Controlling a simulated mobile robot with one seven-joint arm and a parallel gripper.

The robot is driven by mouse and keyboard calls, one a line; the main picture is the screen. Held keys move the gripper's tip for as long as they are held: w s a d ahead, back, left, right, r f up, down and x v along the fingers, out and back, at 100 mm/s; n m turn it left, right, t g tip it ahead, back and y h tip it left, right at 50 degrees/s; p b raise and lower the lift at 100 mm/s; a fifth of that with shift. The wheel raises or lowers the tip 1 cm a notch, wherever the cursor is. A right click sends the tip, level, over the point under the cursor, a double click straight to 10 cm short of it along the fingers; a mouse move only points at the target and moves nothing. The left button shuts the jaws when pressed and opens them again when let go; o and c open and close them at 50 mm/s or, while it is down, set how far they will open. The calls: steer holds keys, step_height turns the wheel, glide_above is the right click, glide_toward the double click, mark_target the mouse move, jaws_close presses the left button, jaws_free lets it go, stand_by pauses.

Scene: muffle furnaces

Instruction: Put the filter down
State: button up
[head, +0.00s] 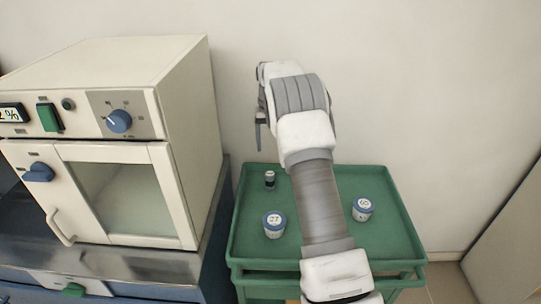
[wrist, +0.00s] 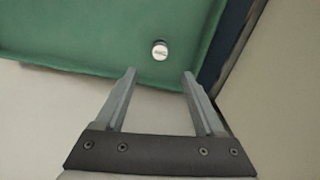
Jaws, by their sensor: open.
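My gripper (wrist: 159,73) is open, with nothing between its two fingers. In the head view one finger of my gripper (head: 261,132) shows, pointing down above the back left of the green cart. A small upright cylinder (head: 270,179), dark with a pale band, stands on the cart's top near its back left edge. In the wrist view a small round thing with a white labelled top (wrist: 160,50) sits on the green surface just beyond the fingertips, apart from them. It is probably that cylinder; I cannot tell for certain that it is the filter.
The green cart (head: 249,247) has a raised rim. Two blue-and-white labelled jars, a left one (head: 274,225) and a right one (head: 363,209), stand on it either side of my arm. A cream furnace (head: 188,150) with its door shut stands on a metal bench at left.

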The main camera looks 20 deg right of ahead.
steer(key=s+a+r+t, duration=0.1)
steer(key=s+a+r, duration=0.2)
steer(key=s+r, duration=0.3)
steer(key=s+a+r+n+t, duration=0.1)
steer(key=s+a+r, duration=0.1)
steer(key=s+r, duration=0.4)
steer(key=s+a+r+t, duration=0.1)
steer(key=s+a+r, duration=0.2)
steer(key=s+r, duration=0.3)
steer(key=s+a+n+t, duration=0.1)
steer(key=s+a, duration=0.1)
steer(key=s, duration=0.9)
steer(key=s+a+f+n+t, duration=0.1)
steer(key=s+a, duration=0.2)
steer(key=s, duration=0.8)
steer(key=shift+f+t, duration=0.15)
steer(key=shift+t, duration=0.15)
steer(key=shift+r+p, duration=0.9)
steer(key=shift+p, duration=0.05)
steer(key=shift+a, duration=0.15)
